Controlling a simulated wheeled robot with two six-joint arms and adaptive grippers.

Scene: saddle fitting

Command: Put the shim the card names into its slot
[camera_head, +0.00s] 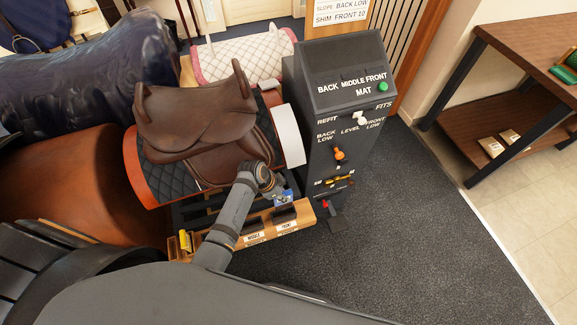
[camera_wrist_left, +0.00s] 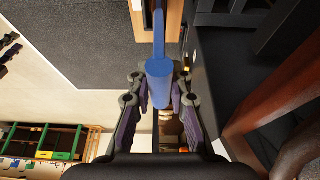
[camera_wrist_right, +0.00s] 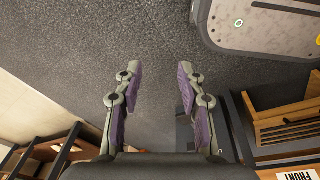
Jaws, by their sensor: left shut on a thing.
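My left gripper (camera_head: 280,192) is shut on a blue shim (camera_head: 285,198), just above the front end of the wooden rack (camera_head: 303,217). In the left wrist view the blue shim (camera_wrist_left: 158,85) sits between the fingertips (camera_wrist_left: 158,92), with a narrow part reaching toward the wood. The rack has dark slots with labels that appear to read MIDDLE (camera_head: 253,238) and FRONT (camera_head: 286,226). The card (camera_head: 340,14) reads SLOPE BACK LOW and SHIM FRONT 10. My right gripper (camera_wrist_right: 158,82) is open and empty above the floor. The shim's thickness mark cannot be read.
A brown saddle (camera_head: 195,115) rests on a dark quilted pad behind the rack. A grey console (camera_head: 330,110) with a green button and levers stands right of it. A yellow piece (camera_head: 185,240) is at the rack's left end. Carpet at the right is clear.

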